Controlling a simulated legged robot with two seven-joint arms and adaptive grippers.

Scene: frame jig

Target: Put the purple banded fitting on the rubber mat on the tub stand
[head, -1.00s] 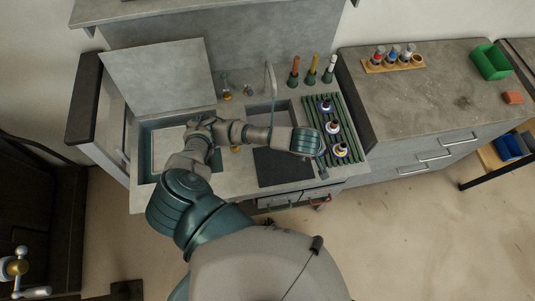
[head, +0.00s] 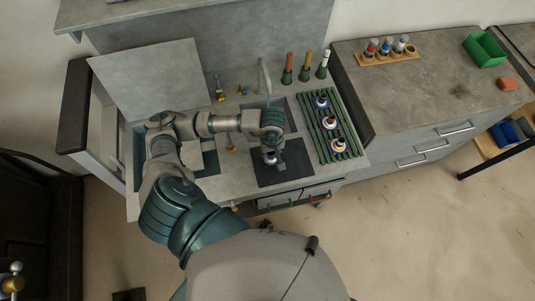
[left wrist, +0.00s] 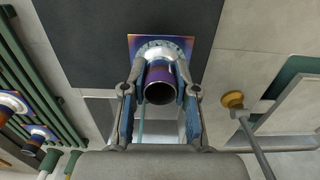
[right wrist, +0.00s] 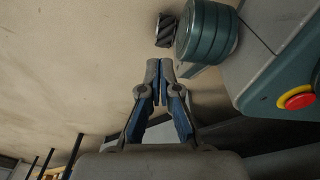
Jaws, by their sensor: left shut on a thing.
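My left gripper (head: 269,146) is shut on the purple banded fitting (head: 269,157) and holds it over the dark rubber mat (head: 297,166). In the left wrist view the fitting (left wrist: 160,82) sits between the two fingers (left wrist: 160,100), with a purple band, an open round end and a square, rainbow-tinted plate. The mat (left wrist: 110,30) shows beyond it. I cannot tell how high the fitting is above the mat. My right gripper (right wrist: 160,80) shows only in the right wrist view, with its fingertips together and nothing between them.
A green slatted rack (head: 352,137) with three fittings stands right of the mat. A basin (head: 208,160) lies left, under my left arm. A side cabinet (head: 420,90) holds a wooden holder (head: 388,57) and a green bin (head: 484,49).

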